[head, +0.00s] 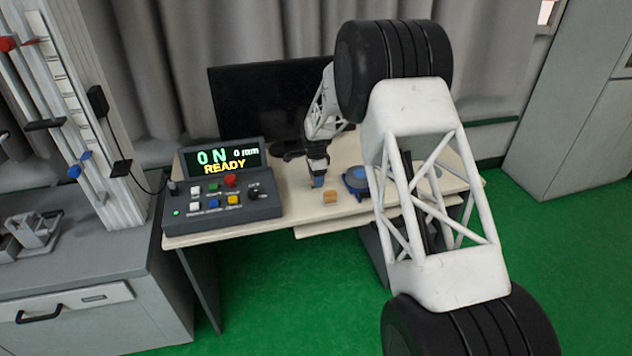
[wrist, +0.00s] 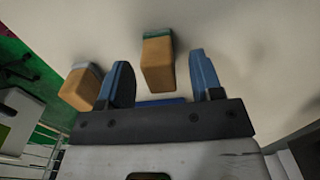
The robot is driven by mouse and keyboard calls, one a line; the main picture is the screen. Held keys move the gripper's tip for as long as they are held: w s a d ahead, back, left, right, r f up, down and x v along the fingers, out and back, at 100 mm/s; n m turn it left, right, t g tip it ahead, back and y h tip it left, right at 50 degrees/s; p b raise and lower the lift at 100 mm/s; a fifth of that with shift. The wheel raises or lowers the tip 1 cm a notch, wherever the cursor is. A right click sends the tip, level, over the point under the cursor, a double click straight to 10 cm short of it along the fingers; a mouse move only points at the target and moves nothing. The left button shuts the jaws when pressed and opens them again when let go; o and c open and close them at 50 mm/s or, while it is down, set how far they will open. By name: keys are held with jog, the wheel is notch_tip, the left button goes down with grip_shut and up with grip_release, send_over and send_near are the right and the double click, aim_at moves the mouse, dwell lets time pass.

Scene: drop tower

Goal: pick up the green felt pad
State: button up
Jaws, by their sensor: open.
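In the wrist view, a tan block (wrist: 158,65) with a thin green layer, which looks like the green felt pad (wrist: 155,33), lies between my gripper's blue fingers. My gripper (wrist: 160,60) is open, with a gap to each side of this block. A second tan block (wrist: 80,88) with a pale grey layer sits just outside the left finger. In the head view, my gripper (head: 318,182) points down low over the desk. One tan block (head: 330,197) shows just right of it; I cannot tell which block it is. The other is not visible there.
A blue round object (head: 356,181) sits on the desk (head: 290,222) to the right. A control box (head: 222,205) with a lit display stands left of my gripper. A black monitor (head: 260,100) stands behind.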

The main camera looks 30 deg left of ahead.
jog(key=shift+f, duration=0.9)
jog(key=c, duration=1)
jog(key=shift+o, duration=0.2)
jog(key=shift+r, duration=5)
